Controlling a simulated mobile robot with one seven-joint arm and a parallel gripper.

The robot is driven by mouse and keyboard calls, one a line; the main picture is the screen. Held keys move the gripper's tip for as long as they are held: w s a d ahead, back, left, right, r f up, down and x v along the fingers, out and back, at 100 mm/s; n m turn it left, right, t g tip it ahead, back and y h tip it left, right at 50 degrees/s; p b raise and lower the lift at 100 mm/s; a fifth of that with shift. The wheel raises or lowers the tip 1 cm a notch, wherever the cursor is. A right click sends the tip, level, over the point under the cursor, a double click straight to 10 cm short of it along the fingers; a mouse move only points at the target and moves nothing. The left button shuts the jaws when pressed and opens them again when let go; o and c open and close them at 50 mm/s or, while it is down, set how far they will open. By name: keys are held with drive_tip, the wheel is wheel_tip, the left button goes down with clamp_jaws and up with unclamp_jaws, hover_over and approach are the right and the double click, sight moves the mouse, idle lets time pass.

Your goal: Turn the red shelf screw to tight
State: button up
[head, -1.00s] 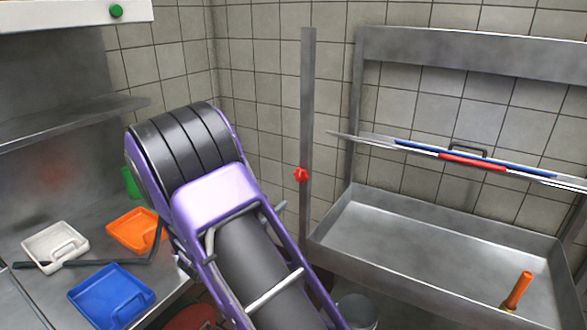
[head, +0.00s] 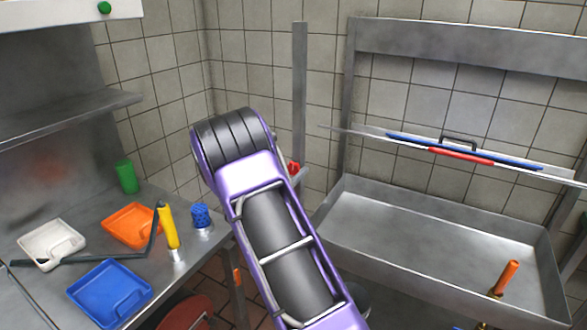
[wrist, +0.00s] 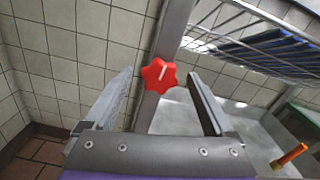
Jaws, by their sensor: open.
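The red shelf screw (wrist: 154,80) is a lobed knob with a short white mark, on an upright metal post (wrist: 168,50). In the wrist view it shows between the fingertips of my gripper (wrist: 160,77), seemingly beyond them. The jaws are open, with one finger on each side and nothing held. I see no contact with the knob. In the head view the screw (head: 294,167) is partly hidden behind my purple arm, and my gripper is hidden there.
A slanted shelf (head: 350,131) carrying blue and red items runs right of the post (head: 299,80), above a metal sink (head: 400,225). An orange-handled tool (head: 505,278) stands in the sink. Left, a counter holds white, orange (head: 130,222) and blue trays (head: 108,290).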

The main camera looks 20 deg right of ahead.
drive_tip(key=shift+x, duration=1.2)
